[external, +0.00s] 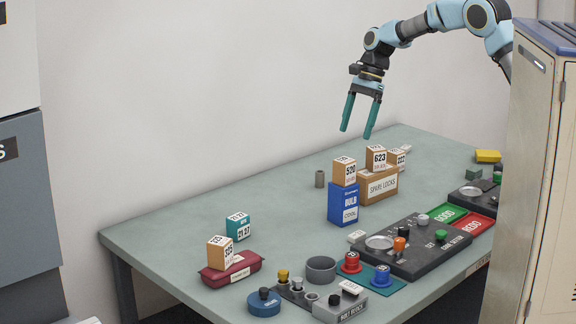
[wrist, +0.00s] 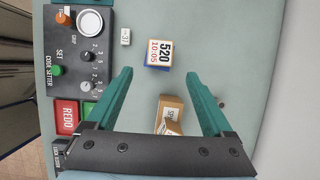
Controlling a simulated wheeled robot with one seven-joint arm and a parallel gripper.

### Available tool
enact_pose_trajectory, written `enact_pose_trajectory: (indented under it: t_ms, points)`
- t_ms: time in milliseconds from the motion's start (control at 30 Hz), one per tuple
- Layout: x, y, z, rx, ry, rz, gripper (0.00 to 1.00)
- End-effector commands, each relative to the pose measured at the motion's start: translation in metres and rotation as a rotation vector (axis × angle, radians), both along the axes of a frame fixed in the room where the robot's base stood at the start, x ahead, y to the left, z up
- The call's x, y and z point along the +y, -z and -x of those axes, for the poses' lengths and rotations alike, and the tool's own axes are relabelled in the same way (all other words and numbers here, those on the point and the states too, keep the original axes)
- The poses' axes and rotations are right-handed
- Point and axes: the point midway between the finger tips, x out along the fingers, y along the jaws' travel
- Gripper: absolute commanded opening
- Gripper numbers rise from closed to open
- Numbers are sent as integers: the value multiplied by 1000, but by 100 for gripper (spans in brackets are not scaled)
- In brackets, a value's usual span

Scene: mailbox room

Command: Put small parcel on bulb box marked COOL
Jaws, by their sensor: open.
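The blue bulb box marked COOL (external: 343,207) stands upright in the middle of the table. A small tan parcel numbered 520 (external: 344,172) rests on top of it. In the wrist view the parcel's numbered top (wrist: 159,53) shows just beyond my fingertips, with a blue edge of the box under it. My gripper (external: 355,134) is open and empty, pointing down, high above the table and apart from the parcel. Its two green fingers also show in the wrist view (wrist: 158,73).
A SPARE LOCKS carton (external: 378,186) with a parcel numbered 623 (external: 376,158) on it stands close to the right. The dark code setter panel (external: 410,255) lies in front. A teal block (external: 238,226) and a red pouch (external: 232,272) bearing a parcel are left. The back left table is clear.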

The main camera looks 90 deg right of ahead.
Motion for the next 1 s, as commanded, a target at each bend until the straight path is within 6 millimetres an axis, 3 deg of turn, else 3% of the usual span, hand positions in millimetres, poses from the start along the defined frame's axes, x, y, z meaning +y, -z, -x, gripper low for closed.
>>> enact_pose_trajectory:
  t_ms: [167,267,367,467,600,700,833,1000]
  points:
    - [0,-3,1,1,-4,0,86]
    - [15,-1,0,-1,-65,25,86]
    - [56,7,0,-7,-250,98,86]
    - [118,20,12,-22,-565,211,86]
    - [207,39,49,-66,-1108,382,86]
    - [258,53,85,-108,-1485,480,86]
    - [301,68,129,-164,-1880,568,86]
    - [325,78,162,-210,-2152,620,86]
